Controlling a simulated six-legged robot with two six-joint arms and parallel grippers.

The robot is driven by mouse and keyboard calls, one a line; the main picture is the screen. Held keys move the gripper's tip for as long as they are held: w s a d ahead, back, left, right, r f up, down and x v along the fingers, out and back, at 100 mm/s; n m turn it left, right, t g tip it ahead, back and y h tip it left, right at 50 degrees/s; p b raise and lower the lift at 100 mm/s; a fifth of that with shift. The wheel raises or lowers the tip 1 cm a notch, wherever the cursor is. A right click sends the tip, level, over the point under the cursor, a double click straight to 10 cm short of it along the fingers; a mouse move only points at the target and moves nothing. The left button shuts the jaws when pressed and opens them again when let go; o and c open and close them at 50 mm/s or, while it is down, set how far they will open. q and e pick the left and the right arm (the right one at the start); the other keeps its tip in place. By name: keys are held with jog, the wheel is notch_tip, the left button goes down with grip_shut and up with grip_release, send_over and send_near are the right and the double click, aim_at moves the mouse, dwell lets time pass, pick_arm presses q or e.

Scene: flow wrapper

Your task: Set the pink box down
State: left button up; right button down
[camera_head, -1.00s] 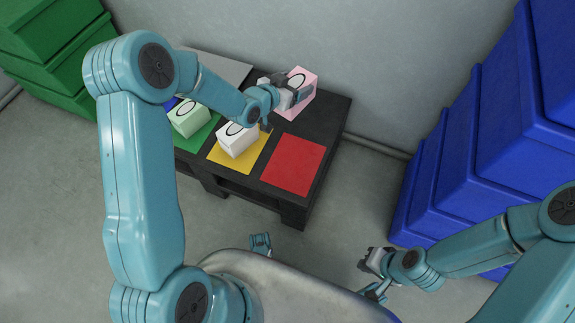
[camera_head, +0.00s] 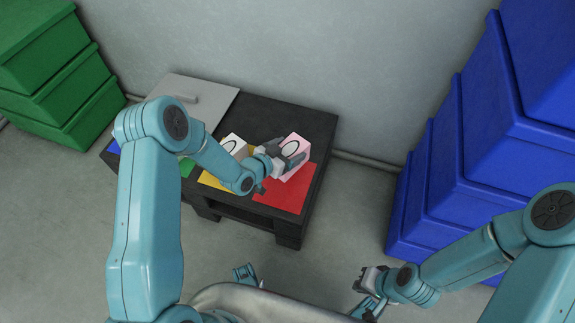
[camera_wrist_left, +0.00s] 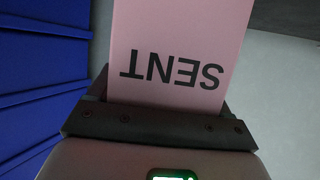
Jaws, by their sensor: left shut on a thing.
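The pink box (camera_head: 300,147) is at the right end of the dark table, over the far part of the red square (camera_head: 284,197). My left gripper (camera_head: 281,158) is shut on it from the left. I cannot tell whether the box's underside touches the surface. In the left wrist view the pink box (camera_wrist_left: 178,52) fills the jaws, with upside-down "SENT" lettering on its face. My right gripper (camera_head: 368,280) is away from the table at the lower right; its jaw opening is unclear.
A white box (camera_head: 234,144) stands left of the pink one, partly behind my left arm. A yellow square (camera_head: 213,181) shows beside the red one. Blue crates (camera_head: 470,155) stack at right, green crates (camera_head: 62,85) at left. A grey wall is behind.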

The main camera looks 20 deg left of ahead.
pick_arm(q)
notch_tip(320, 180, down, 6)
jog(key=shift+r+b, duration=0.25)
jog(key=shift+b, duration=0.6)
jog(key=shift+r, duration=0.1)
